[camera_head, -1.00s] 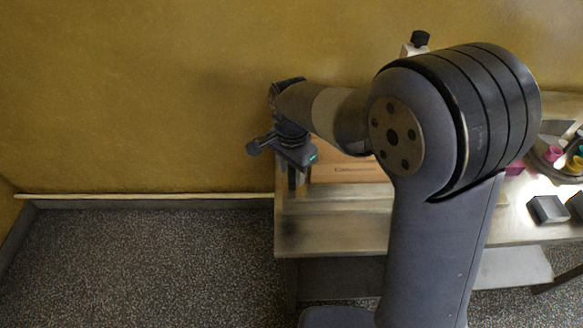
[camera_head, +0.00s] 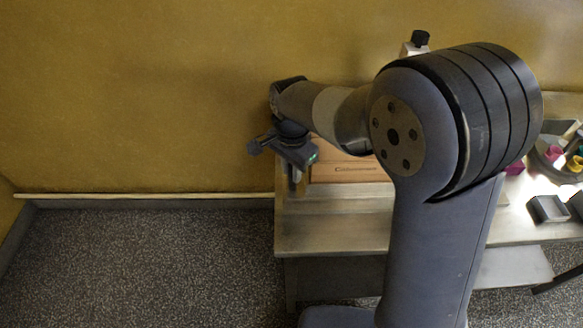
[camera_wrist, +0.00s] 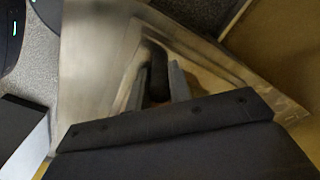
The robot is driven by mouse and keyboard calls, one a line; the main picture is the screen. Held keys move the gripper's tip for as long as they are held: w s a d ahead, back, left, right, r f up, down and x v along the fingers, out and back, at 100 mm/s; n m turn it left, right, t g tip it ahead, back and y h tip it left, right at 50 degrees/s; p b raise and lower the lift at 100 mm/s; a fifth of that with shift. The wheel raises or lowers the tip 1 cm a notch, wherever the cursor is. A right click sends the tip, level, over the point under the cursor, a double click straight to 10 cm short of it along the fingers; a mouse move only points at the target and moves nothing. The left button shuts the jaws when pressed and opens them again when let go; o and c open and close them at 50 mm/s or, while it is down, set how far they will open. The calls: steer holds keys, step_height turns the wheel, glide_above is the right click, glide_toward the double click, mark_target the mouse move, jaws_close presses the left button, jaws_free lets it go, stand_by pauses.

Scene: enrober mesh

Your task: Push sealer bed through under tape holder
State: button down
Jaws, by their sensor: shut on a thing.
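My gripper (camera_head: 296,182) is at the left end of the bench, beside the left end of a tan box-like piece with dark lettering (camera_head: 350,174). In the wrist view my gripper (camera_wrist: 160,82) has its grey fingers shut on a dark rounded piece, like a handle (camera_wrist: 157,62). I cannot tell what that piece belongs to, or whether the tan piece is the sealer bed. A pale block with a black knob (camera_head: 420,38) stands behind my arm and may be the tape holder. My arm hides most of it and the middle of the bench.
The metal bench (camera_head: 325,232) has a bare front strip below my gripper. At the right are a dark open box (camera_head: 546,209) and coloured spools (camera_head: 574,164). A yellow-brown wall (camera_head: 130,90) is close behind. Speckled floor (camera_head: 140,260) is clear at the left.

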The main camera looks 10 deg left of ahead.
steer(key=w+d, duration=0.1)
steer(key=d, duration=0.5)
steer(key=w+d, duration=0.2)
steer(key=d, duration=0.4)
steer(key=w+d, duration=0.1)
steer(key=d, duration=0.4)
steer(key=shift+w+d, duration=0.15)
steer(key=shift+d, duration=0.25)
steer(key=c, duration=1.3)
jaws_free()
steer(key=shift+r, duration=0.1)
step_height(320, 180, up, 11)
steer(key=shift+f+b, duration=0.15)
steer(key=shift+b, duration=0.3)
